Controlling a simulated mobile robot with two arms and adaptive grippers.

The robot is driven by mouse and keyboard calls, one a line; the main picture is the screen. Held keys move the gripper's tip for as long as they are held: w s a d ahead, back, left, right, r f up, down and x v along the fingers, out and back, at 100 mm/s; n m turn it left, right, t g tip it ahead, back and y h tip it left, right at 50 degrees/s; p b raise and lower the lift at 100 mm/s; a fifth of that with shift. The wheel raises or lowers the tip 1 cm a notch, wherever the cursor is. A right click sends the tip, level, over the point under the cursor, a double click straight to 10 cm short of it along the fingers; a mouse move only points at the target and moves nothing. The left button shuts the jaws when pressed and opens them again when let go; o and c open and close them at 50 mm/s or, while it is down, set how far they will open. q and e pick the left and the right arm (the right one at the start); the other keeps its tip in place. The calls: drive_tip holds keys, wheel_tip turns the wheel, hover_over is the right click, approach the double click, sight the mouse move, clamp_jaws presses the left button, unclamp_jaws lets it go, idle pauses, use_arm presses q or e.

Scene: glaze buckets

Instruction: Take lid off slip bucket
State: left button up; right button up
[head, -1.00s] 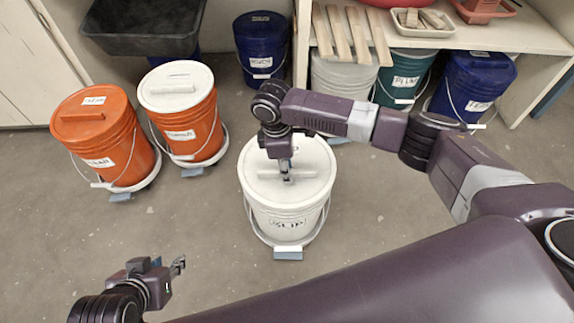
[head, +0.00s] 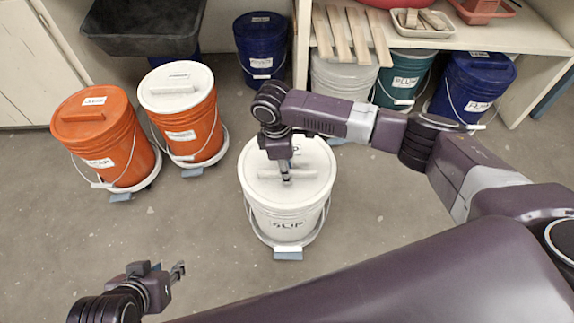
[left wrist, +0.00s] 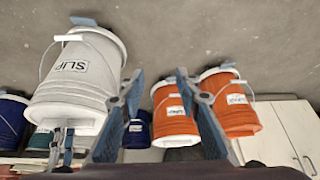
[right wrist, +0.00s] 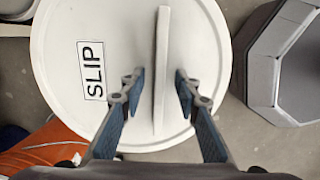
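The white slip bucket (head: 287,222) stands on the floor in the middle of the head view, with its white lid (head: 312,185) on. Its label also shows in the left wrist view (left wrist: 72,66). My right gripper (head: 285,175) points down over the lid. In the right wrist view its open fingers (right wrist: 158,82) are on either side of the lid's raised bar handle (right wrist: 162,60), with a gap showing on both sides. My left gripper (head: 180,270) is open and empty at the lower left, well away from the bucket.
Two orange buckets, one with an orange lid (head: 103,150) and one with a white lid (head: 190,130), stand to the left. A blue bucket (head: 262,45) is behind. A shelf (head: 480,38) with wooden slats (head: 340,35) stands over more buckets. Floor beside the slip bucket is clear.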

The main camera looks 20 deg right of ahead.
use_arm(q)
drive_tip(key=shift+s, duration=0.2)
drive_tip(key=shift+s+a+f, duration=0.1)
drive_tip(key=shift+s+f, duration=0.1)
drive_tip(key=shift+s, duration=0.1)
drive_tip(key=shift+s+a+f+g, duration=0.1)
drive_tip(key=shift+s+a+g, duration=0.05)
drive_tip(key=shift+s+g, duration=0.2)
drive_tip(key=shift+s+a+f+g, duration=0.15)
drive_tip(key=shift+s+g, duration=0.1)
drive_tip(key=shift+s, duration=0.2)
use_arm(e)
drive_tip(key=shift+f, duration=0.1)
idle(0.5)
use_arm(q)
drive_tip(key=shift+s+a, duration=0.1)
drive_tip(key=shift+s, duration=0.3)
drive_tip(key=shift+f, duration=0.1)
use_arm(e)
drive_tip(key=shift+c, duration=0.5)
clamp_jaws()
